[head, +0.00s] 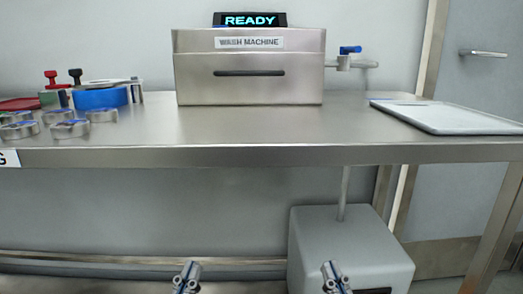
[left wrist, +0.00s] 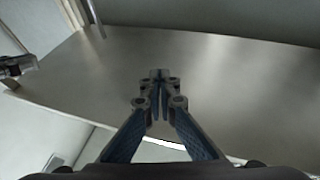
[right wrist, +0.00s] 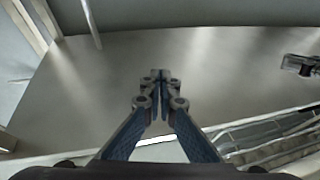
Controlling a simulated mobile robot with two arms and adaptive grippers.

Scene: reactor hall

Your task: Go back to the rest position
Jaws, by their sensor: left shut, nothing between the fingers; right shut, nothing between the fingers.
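My left gripper (head: 190,268) and right gripper (head: 331,268) show at the bottom edge of the head view, side by side with a gap between them. Both appear lower in the picture than the front edge of the steel table (head: 230,156). In the left wrist view, the left gripper (left wrist: 158,80) has its fingers together with nothing between them. In the right wrist view, the right gripper (right wrist: 158,80) is likewise shut and empty. Each wrist view also shows part of the other arm's gripper at its side.
On the table stand a wash machine (head: 250,75) under a READY display (head: 250,20), a blue ring-shaped item (head: 100,98), several metal round pieces (head: 70,129) at left, and a pale tray (head: 450,118) at right. A grey box (head: 340,235) stands below.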

